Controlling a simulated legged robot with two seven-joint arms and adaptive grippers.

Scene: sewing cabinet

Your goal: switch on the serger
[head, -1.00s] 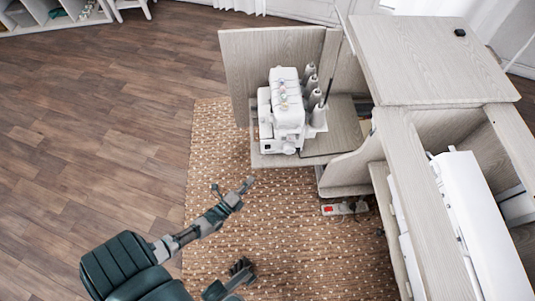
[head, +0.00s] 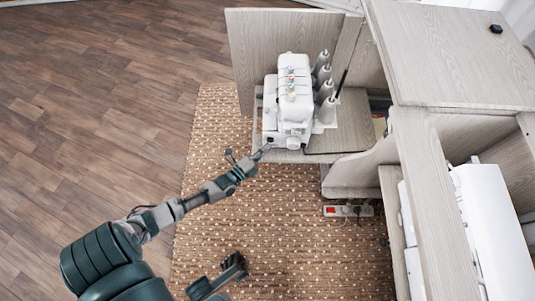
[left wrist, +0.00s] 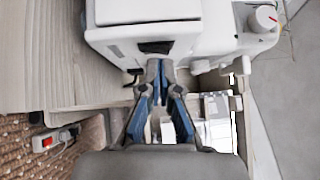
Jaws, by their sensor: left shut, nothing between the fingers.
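The white serger (head: 293,92) stands on the cabinet's fold-out shelf, with several thread cones (head: 326,78) at its right. My left gripper (head: 264,152) is shut and empty, at the serger's lower front edge. In the left wrist view its fingertips (left wrist: 160,68) are together just below a dark recessed part (left wrist: 155,47) on a white machine body (left wrist: 190,35). I cannot tell whether they touch it. I cannot make out the power switch. My right gripper (head: 234,264) is low over the rug, apart from the serger; its jaw opening is unclear.
A power strip (head: 348,211) with a red switch lies on the rug (head: 300,240) right of my arm. The wooden cabinet (head: 450,60) and a white sewing machine (head: 490,225) fill the right side. The wooden floor (head: 90,110) at left is clear.

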